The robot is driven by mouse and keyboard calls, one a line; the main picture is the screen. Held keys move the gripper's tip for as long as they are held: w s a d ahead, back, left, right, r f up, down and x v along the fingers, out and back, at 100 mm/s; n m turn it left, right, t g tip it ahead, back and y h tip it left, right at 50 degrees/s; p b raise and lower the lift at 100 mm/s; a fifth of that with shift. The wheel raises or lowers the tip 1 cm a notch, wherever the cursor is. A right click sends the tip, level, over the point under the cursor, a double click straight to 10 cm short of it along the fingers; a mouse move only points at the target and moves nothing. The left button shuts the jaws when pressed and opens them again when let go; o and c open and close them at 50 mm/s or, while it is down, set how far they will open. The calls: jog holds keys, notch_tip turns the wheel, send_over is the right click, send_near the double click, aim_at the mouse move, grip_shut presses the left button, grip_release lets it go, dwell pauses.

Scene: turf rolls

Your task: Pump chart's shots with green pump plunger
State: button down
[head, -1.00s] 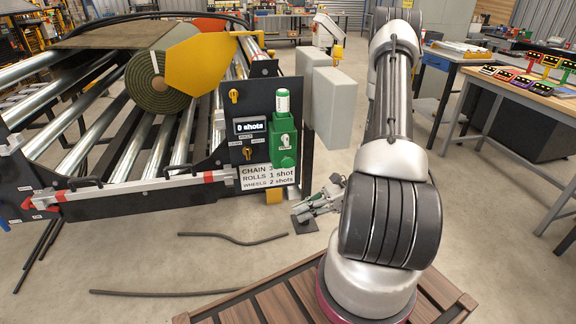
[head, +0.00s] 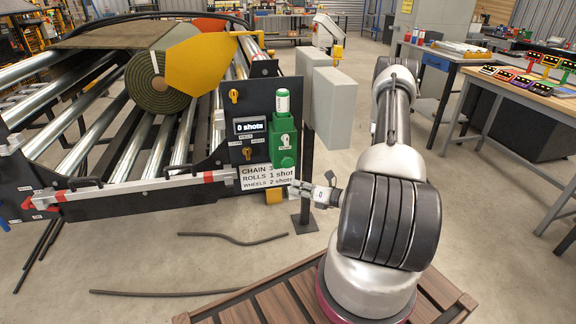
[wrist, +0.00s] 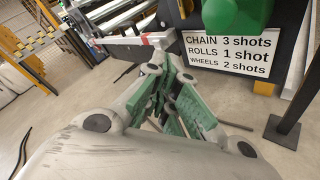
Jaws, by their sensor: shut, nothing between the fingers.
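The green pump (head: 284,146) is fixed to the right side of the black panel, with a white-and-green reservoir on top and a pale round knob on its front. In the wrist view only the pump's green underside (wrist: 236,14) shows at the top. The counter display (head: 250,127) reads 0 shots. The white chart (wrist: 228,53) reads CHAIN 3 shots, ROLLS 1 shot, WHEELS 2 shots. My gripper (head: 297,188) is shut and empty, just below the pump at the chart's lower right in the head view. Its green-padded fingers (wrist: 172,98) show in the wrist view.
Yellow knobs (head: 234,96) sit on the panel left of the pump. Grey boxes (head: 335,100) stand right of the panel. A black post on a base plate (head: 304,224) stands beside the panel. Steel rollers and a turf roll (head: 157,82) lie left.

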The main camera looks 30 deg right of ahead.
send_near(285, 167)
jog(key=w+a+f, duration=0.1)
jog(key=w+a, duration=0.2)
jog(key=a, duration=0.1)
jog(key=shift+w+a, duration=0.35)
jog(key=shift+w, duration=0.05)
jog(key=shift+w, duration=0.15)
dwell(1.1)
jog(key=shift+w+d, duration=0.1)
jog(key=shift+w, duration=0.15)
jog(key=shift+w+d, duration=0.2)
jog(key=shift+w, duration=0.45)
jog(key=shift+w+d, duration=0.2)
jog(key=shift+w, duration=0.45)
dwell(1.3)
jog(key=shift+s, duration=0.1)
jog(key=shift+s+a, duration=0.25)
jog(key=shift+s, duration=0.55)
jog(key=shift+s+a, duration=0.25)
jog(key=shift+s, duration=0.5)
jog(key=shift+s+a, duration=0.25)
jog(key=shift+s, duration=0.55)
jog(key=shift+s+a, duration=0.2)
jog(key=shift+s, duration=0.65)
jog(key=shift+s+a, duration=0.25)
jog(key=shift+s, duration=0.55)
